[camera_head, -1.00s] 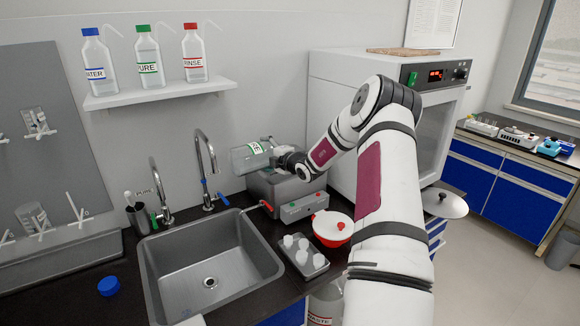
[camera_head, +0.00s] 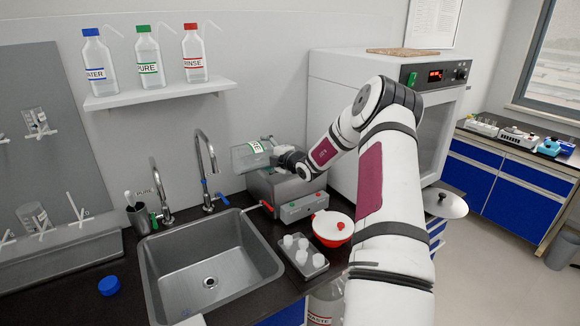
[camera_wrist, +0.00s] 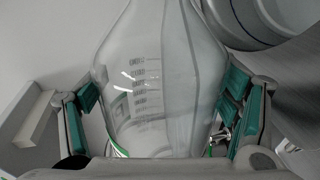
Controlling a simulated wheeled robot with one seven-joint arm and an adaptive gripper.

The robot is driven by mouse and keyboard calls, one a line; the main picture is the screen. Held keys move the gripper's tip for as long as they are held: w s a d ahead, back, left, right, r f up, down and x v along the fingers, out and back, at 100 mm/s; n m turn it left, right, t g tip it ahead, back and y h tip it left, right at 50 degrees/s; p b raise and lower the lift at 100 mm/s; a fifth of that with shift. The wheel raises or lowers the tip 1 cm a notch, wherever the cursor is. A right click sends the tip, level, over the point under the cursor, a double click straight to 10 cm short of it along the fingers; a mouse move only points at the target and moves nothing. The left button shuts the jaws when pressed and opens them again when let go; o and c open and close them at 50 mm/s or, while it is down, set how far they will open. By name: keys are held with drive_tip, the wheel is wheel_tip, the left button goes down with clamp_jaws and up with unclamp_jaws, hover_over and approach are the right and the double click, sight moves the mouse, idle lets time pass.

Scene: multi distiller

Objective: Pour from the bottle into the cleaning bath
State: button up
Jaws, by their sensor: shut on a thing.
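A clear bottle (camera_head: 249,156) with a green-edged label lies tipped on its side, close to horizontal, above the cleaning bath. My gripper (camera_head: 279,158) is shut on it from the right. The cleaning bath (camera_head: 285,189) is a grey box on the counter behind and right of the sink, with green and red buttons on its front. In the wrist view the bottle (camera_wrist: 165,60) sits between the green finger pads, its graduation marks facing the camera. I cannot see any liquid stream, and the bath's opening is mostly hidden.
A steel sink (camera_head: 160,262) with taps (camera_head: 206,165) is at the left. A red bowl with a white lid (camera_head: 333,227) and a tray of white cups (camera_head: 312,266) stand in front of the bath. An oven (camera_head: 335,95) is close on the right. A blue cap (camera_head: 109,285) lies on the counter.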

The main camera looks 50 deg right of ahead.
drive_tip(key=shift+r, duration=0.35)
idle(0.9)
